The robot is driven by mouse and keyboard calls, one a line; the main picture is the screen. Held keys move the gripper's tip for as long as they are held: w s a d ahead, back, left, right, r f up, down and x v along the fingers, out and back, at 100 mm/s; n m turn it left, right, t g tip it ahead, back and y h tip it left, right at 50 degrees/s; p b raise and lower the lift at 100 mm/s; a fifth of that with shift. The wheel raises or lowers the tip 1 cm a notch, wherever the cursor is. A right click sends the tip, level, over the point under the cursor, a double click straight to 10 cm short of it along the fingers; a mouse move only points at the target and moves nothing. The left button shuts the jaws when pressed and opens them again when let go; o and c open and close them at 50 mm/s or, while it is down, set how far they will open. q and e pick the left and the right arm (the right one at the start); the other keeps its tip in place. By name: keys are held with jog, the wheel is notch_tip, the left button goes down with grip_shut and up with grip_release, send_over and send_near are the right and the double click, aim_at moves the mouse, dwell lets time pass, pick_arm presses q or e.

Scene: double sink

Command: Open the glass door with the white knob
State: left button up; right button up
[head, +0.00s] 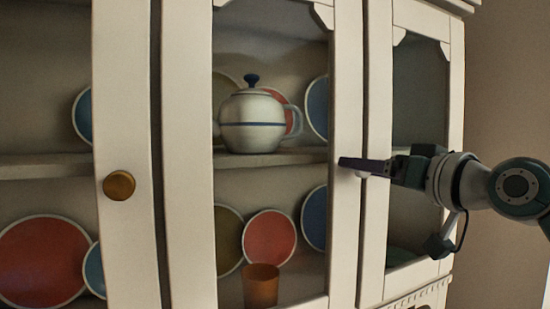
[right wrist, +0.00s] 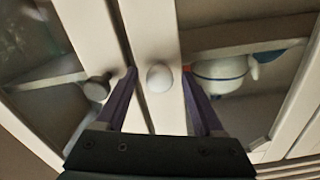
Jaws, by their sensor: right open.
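A white cabinet with glass doors fills most of the head view. The white round knob (right wrist: 160,78) sits on a door stile in the right wrist view, between the two purple fingers of my open right gripper (right wrist: 160,92). The fingers stand on either side of it and are not closed on it. In the head view the knob (head: 361,174) shows only as a small white piece below my right gripper (head: 366,166), on the right stile of the middle glass door (head: 345,110). That door looks closed. My left gripper is out of view.
A second, greyish knob (right wrist: 97,88) is just outside one finger, on the neighbouring door (head: 378,130). A brass knob (head: 119,185) is on the left door. Behind the middle door are a teapot (head: 252,125), several plates and an orange cup (head: 261,286).

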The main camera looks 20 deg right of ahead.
jog(key=shift+w, duration=0.55)
grip_shut()
dwell(1.1)
